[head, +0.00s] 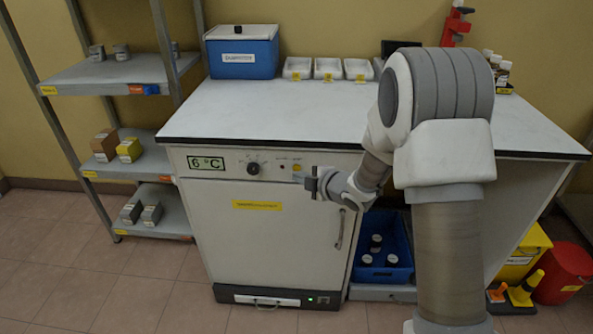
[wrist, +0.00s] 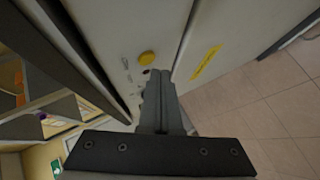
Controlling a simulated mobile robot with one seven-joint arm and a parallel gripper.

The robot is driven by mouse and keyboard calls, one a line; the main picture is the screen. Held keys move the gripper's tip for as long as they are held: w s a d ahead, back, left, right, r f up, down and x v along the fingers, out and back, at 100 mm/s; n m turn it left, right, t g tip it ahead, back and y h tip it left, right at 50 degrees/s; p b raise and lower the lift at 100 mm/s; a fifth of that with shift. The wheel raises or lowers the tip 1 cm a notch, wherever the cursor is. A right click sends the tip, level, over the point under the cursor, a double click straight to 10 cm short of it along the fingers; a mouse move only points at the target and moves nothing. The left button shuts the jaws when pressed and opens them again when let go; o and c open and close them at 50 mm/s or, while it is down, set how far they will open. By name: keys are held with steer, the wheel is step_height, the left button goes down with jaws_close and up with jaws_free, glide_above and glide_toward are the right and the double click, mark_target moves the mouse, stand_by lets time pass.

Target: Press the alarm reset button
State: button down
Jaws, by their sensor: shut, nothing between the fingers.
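The yellow button (head: 296,168) is on the front control panel of the white under-counter cabinet (head: 265,235), right of the dial. It also shows in the wrist view as a round yellow button (wrist: 147,58), just beyond my fingertips. My gripper (head: 311,184) is at the right end of the panel, close to the button. In the wrist view my gripper (wrist: 155,73) is shut and empty, with its fingers together and pointing at the panel. A small dark spot (wrist: 146,71) shows beside the tips. I cannot tell whether the fingers touch the panel.
The panel also has a 6 °C display (head: 206,163) and a dark dial (head: 253,168). The worktop (head: 290,110) overhangs the panel. A blue cooler box (head: 242,51) and white trays (head: 328,69) stand on it. A blue crate (head: 388,272) with bottles is at lower right.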

steer(key=shift+s, duration=0.1)
steer(key=s+b, duration=0.2)
steer(key=s, duration=0.2)
steer(key=shift+s+a, duration=0.1)
steer(key=shift+s, duration=0.3)
stand_by(0.5)
